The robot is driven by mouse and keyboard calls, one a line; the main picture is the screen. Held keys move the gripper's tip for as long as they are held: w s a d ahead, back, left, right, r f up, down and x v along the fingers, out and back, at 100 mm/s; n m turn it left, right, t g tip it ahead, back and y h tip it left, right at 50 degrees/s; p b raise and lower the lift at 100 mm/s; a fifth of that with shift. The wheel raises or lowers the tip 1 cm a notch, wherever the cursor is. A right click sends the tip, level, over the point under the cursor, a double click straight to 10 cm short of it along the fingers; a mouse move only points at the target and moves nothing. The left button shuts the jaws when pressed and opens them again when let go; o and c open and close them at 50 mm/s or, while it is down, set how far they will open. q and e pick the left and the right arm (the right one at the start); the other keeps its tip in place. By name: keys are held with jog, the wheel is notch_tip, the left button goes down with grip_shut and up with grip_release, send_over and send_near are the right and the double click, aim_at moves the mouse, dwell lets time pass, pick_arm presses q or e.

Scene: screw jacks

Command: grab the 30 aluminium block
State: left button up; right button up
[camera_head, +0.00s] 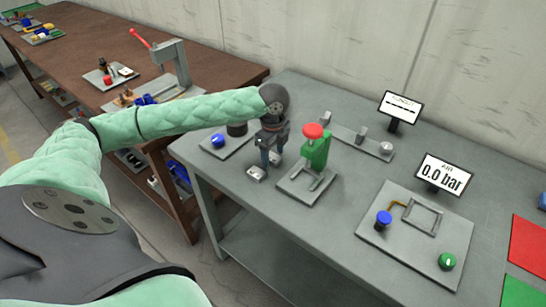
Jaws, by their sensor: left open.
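My left gripper (266,166) hangs over the grey table, pointing down, with its two fingers apart. I see nothing clearly held between them. It is just left of a green press with a red knob (316,146) on a grey plate. A small grey metal block (362,134) stands on a long grey plate behind the press, to the right of the gripper. I cannot read any marking on it, so I cannot tell whether it is the 30 aluminium block. My right gripper is out of view.
A plate with a blue knob (217,141) lies left of the gripper. Red (527,250) and green mats lie far right. A brown bench (110,45) stands behind left.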

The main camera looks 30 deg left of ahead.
pick_arm(q)
jog(key=shift+f, duration=0.25)
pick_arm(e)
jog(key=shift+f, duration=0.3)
pick_arm(q)
jog(key=shift+c, duration=0.5)
jog(key=c, duration=1)
